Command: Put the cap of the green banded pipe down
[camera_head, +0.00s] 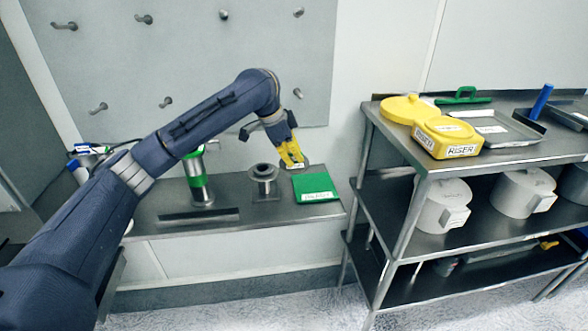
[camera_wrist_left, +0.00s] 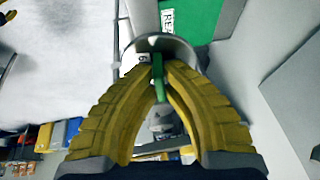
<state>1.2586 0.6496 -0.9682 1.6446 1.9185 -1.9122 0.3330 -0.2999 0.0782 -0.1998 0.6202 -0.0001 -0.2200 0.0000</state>
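My left gripper (camera_head: 290,158) has yellow fingers and is over the right part of the narrow steel shelf, near the green mat (camera_head: 316,186). In the left wrist view its fingertips (camera_wrist_left: 159,72) close on a narrow green grip of the cap. The cap's round grey rim (camera_wrist_left: 168,40) shows just beyond the tips, beside the labelled green mat (camera_wrist_left: 188,18). Whether the cap touches the shelf cannot be told. The green banded pipe (camera_head: 198,176) stands upright on the shelf to the left, partly behind my arm. My right gripper is not in view.
A grey flanged pipe piece (camera_head: 264,183) stands between the green banded pipe and the mat. A dark slot or strip (camera_head: 198,216) lies along the front of the shelf (camera_head: 262,214). A steel rack (camera_head: 420,165) at right holds a yellow container (camera_head: 447,137) and white canisters.

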